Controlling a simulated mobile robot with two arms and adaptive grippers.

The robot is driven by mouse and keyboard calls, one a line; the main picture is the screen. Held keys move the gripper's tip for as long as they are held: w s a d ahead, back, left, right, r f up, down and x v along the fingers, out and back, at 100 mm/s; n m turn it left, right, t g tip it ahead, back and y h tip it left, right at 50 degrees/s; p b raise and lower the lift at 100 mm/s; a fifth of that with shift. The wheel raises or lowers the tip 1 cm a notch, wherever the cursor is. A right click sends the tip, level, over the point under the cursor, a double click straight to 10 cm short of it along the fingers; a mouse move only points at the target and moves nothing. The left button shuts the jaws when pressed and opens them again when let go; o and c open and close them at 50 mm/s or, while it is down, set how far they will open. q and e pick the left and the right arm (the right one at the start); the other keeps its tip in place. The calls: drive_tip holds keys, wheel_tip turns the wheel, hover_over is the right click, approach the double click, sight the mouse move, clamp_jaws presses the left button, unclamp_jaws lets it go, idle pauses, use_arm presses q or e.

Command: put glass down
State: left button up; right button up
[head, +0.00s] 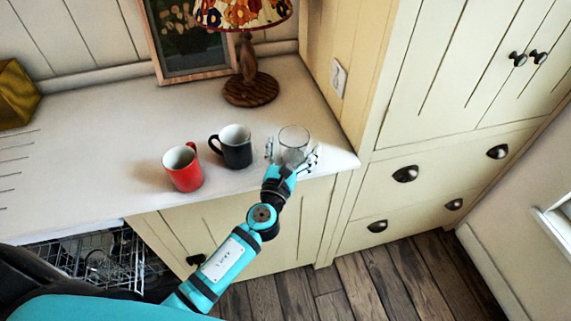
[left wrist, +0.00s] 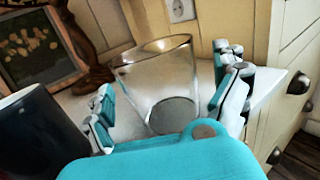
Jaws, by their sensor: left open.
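A clear glass (head: 293,141) stands upright on the white countertop (head: 100,129), near its right end. My left gripper (head: 291,155) is open, with one finger on each side of the glass. In the left wrist view the glass (left wrist: 160,85) is between the spread fingers of the left gripper (left wrist: 168,105), with a gap visible on both sides. The base of the glass appears to rest on the counter. My right gripper is not in view.
A black mug (head: 237,152) stands just left of the glass, and a red mug (head: 186,171) is further left. A lamp (head: 249,88) and a framed picture (head: 185,50) stand behind. An open dishwasher rack (head: 95,262) is below left.

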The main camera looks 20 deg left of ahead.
use_arm(q)
drive_tip(key=s+b, duration=0.2)
drive_tip(key=s, duration=0.9)
drive_tip(key=shift+d+f, duration=0.2)
drive_tip(key=shift+f, duration=0.05)
